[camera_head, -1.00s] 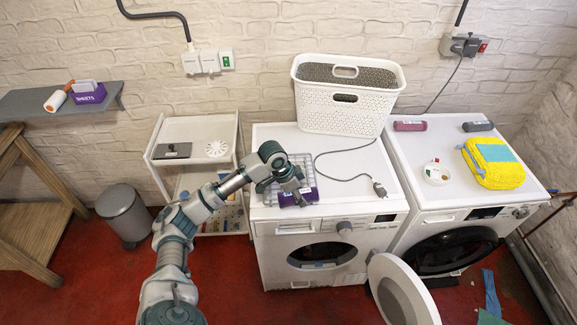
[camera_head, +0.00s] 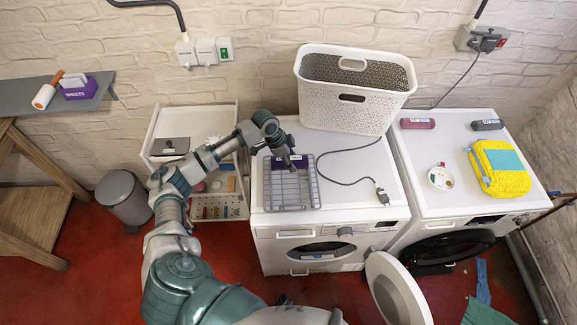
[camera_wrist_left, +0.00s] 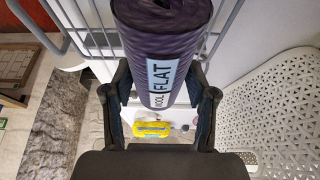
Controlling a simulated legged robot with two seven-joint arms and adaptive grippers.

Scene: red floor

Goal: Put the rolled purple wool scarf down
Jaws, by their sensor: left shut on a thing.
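The rolled purple wool scarf (camera_head: 298,163) is at the far end of a wire rack (camera_head: 291,206) on top of the left washing machine. In the left wrist view the dark purple roll (camera_wrist_left: 165,25), with a label reading "WOOL FLAT", lies between the fingers. My left gripper (camera_head: 286,160) is shut on it; it also shows in the left wrist view (camera_wrist_left: 160,82). I cannot tell whether the scarf touches the rack's wires. The bare near part of the rack is in clear view. My right gripper is out of view.
A white laundry basket (camera_head: 345,107) stands behind and to the right of the rack. A dark cable with a plug (camera_head: 382,196) lies right of the rack. The right machine (camera_head: 450,200) carries a yellow bundle (camera_head: 499,168), a small white dish and two dark rolls.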

